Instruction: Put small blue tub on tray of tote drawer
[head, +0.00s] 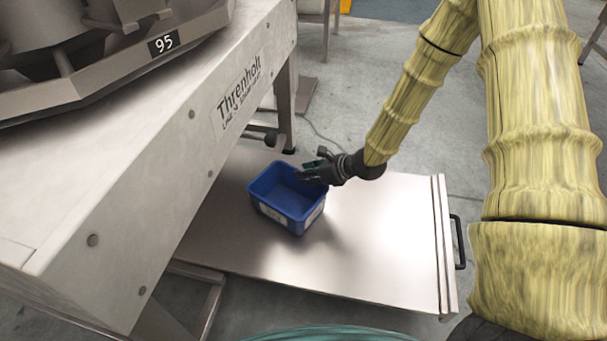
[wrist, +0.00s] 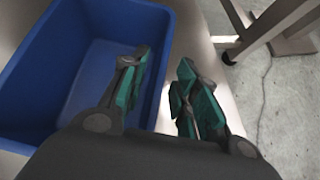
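The small blue tub (head: 279,213) is an open rectangular bin with a pale label on its front. It stands upright on the flat metal tray (head: 370,225) of the pulled-out drawer, toward the tray's left part. My gripper (head: 312,172) is at the tub's right rim. In the wrist view, the tub (wrist: 50,75) fills the left side and looks empty. My gripper's fingers (wrist: 160,80) are apart, one over the tub's inside and one outside its right wall, with the rim between them. I see no clear contact with the wall.
The weigher's steel frame (head: 150,130), lettered "Threnholt", overhangs the tray's left side. The drawer's dark handle (head: 458,241) is at the right end. The tray is clear to the right of the tub. A frame leg (wrist: 275,25) stands beyond the tray.

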